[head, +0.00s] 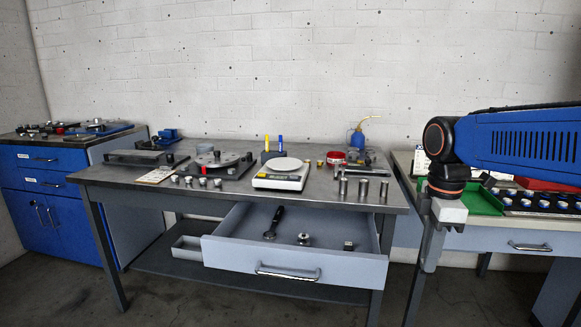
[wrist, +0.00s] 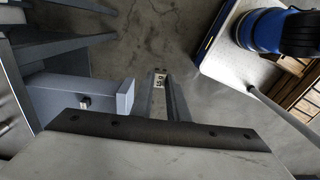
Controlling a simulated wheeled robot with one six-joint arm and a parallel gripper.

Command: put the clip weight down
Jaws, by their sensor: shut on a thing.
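My gripper (head: 430,262) hangs fingers down in the gap between the middle bench and the right-hand bench, to the right of the open drawer. In the wrist view my gripper (wrist: 165,92) is shut on a small light metal block with dark marks, which I take as the clip weight (wrist: 159,80). It is held at the fingertips above the grey floor, clear of any surface. In the head view the clip weight cannot be made out.
The open drawer (head: 290,262) holds a dark-handled tool (head: 273,223), a round metal part (head: 304,239) and a small block (head: 348,245). The bench top (head: 225,192) carries a scale (head: 281,175), a rotor rig (head: 217,162) and several metal cylinders. A green tray (head: 482,203) stands right.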

